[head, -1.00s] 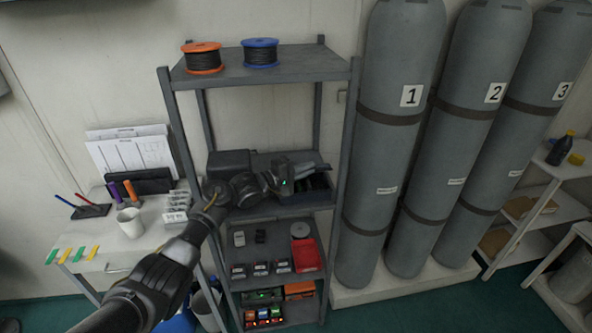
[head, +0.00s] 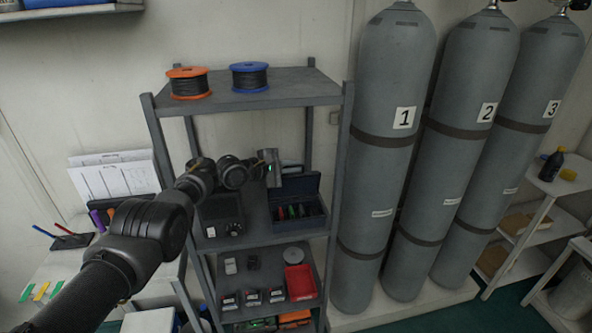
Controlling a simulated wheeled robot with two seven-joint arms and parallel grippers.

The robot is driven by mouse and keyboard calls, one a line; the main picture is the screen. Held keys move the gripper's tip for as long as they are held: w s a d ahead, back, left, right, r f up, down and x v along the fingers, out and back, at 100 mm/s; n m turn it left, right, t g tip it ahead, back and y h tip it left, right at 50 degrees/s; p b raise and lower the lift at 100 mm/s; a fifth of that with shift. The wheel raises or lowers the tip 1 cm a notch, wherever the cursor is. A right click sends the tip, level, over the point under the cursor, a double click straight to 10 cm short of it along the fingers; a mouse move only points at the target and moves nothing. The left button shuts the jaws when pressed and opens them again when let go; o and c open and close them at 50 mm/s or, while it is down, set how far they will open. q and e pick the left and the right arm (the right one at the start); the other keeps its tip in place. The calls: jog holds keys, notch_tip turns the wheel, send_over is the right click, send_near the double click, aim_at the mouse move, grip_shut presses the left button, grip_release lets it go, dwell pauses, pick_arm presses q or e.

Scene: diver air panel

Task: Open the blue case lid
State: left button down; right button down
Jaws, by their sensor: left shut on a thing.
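The dark blue case (head: 312,224) sits on the middle shelf of the grey rack, at its right side. Its lid (head: 301,186) stands raised at the back, and the inside is exposed, with red, green and other coloured items (head: 294,211) in it. My left gripper (head: 273,172) is at the left end of the lid and appears shut on it. The exact contact is hidden by the gripper body. My right gripper is not in view.
A dark box with knobs (head: 222,215) stands left of the case under my arm. Orange (head: 189,83) and blue (head: 249,77) spools lie on the top shelf. A red tray (head: 299,283) is below. Grey cylinders (head: 377,180) stand to the right.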

pick_arm(q)
jog(key=shift+w, duration=0.2)
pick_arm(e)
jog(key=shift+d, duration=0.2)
pick_arm(q)
jog(key=c, duration=1.5)
grip_release()
jog(key=shift+a, duration=0.1)
jog(key=shift+c, duration=0.2)
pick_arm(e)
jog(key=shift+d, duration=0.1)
pick_arm(q)
jog(key=shift+r, duration=0.15)
